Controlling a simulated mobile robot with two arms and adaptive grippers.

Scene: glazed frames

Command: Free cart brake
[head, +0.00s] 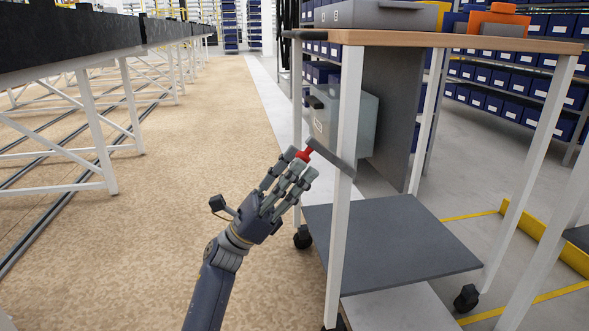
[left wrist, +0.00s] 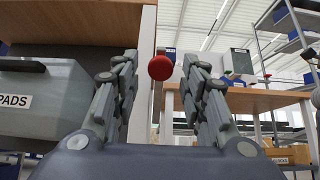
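The cart (head: 345,37) has a wooden top, white legs and a grey lower shelf (head: 395,240). A red knob (head: 304,154) sits at the near end of a dark grey bar (head: 332,158) beside the cart's front leg; I take this for the brake handle. My left gripper (head: 294,170) reaches up from below, with its fingertips close to the knob. In the left wrist view the red knob (left wrist: 160,67) shows between the two spread finger groups (left wrist: 164,85), with gaps on both sides. The left gripper is open; contact cannot be told. My right gripper is not in view.
A grey box (head: 340,120) hangs under the cart top, just behind the bar. Casters (head: 303,237) stand under the cart. A white-framed dark bench (head: 90,110) is at left, with clear tan floor (head: 190,150) between. Shelves with blue bins (head: 510,105) stand behind.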

